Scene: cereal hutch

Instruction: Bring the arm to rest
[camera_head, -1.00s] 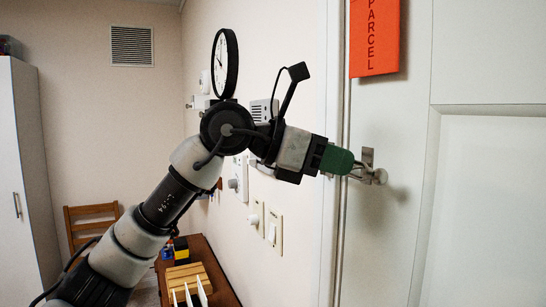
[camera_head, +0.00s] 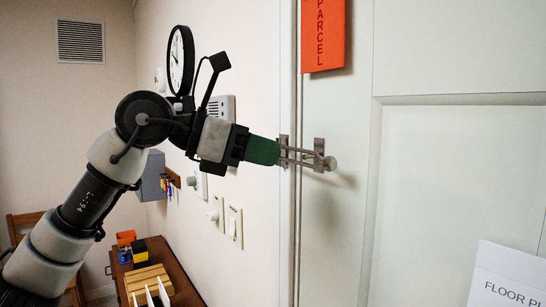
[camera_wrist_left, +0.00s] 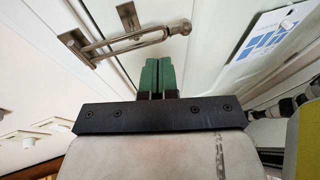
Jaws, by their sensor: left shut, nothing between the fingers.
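My left gripper (camera_head: 263,151) has green fingers. They are shut with nothing between them, and they also show side by side in the left wrist view (camera_wrist_left: 157,74). In the head view the fingertips appear close to the frame-side plate of a metal swing-bar door latch (camera_head: 306,157). In the left wrist view the latch (camera_wrist_left: 120,43) lies beyond the fingertips, with a visible gap. Its bar reaches from the frame plate across to the knob on the white door (camera_head: 440,200). My right gripper is not in view.
Light switches (camera_head: 235,226), a round clock (camera_head: 180,60) and a grey box (camera_head: 152,176) are on the wall beside my arm. A brown desk (camera_head: 180,290) with an organiser stands below. An orange parcel sign (camera_head: 323,35) and a floor plan sheet (camera_head: 508,280) are on the door.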

